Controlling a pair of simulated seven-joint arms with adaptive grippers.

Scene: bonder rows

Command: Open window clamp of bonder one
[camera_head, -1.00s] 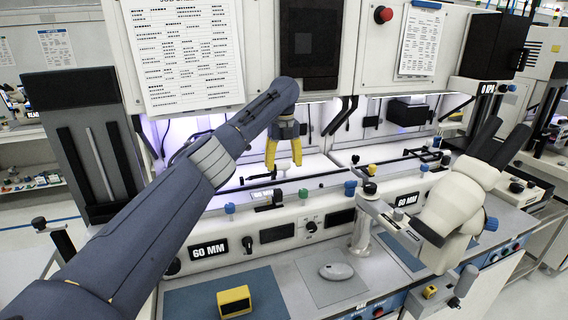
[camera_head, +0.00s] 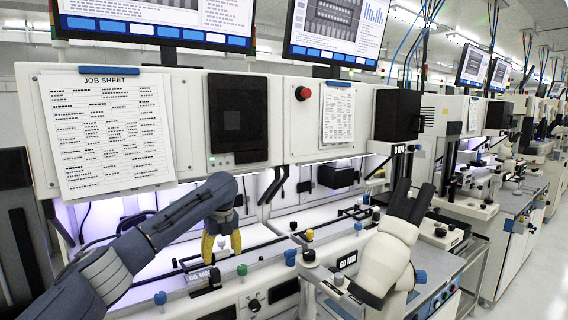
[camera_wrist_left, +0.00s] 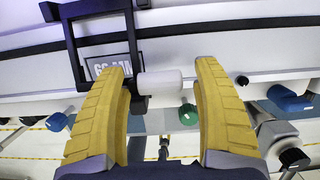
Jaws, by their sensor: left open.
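My left gripper (camera_head: 222,250) is above the rail of the nearest bonder, yellow fingers pointing down. In the left wrist view its fingers (camera_wrist_left: 159,72) are open. A white cylindrical handle (camera_wrist_left: 160,82) lies between the fingertips, with gaps to both fingers. It joins a black arm and a black square frame (camera_wrist_left: 78,60), which look like the window clamp. My right gripper is not in view.
A white microscope (camera_head: 384,262) with black eyepieces stands at the right of my gripper. A green knob (camera_head: 242,270) and blue knobs line the front. A job sheet (camera_head: 107,130) and a dark panel (camera_head: 238,118) are above. More bonders stand at right.

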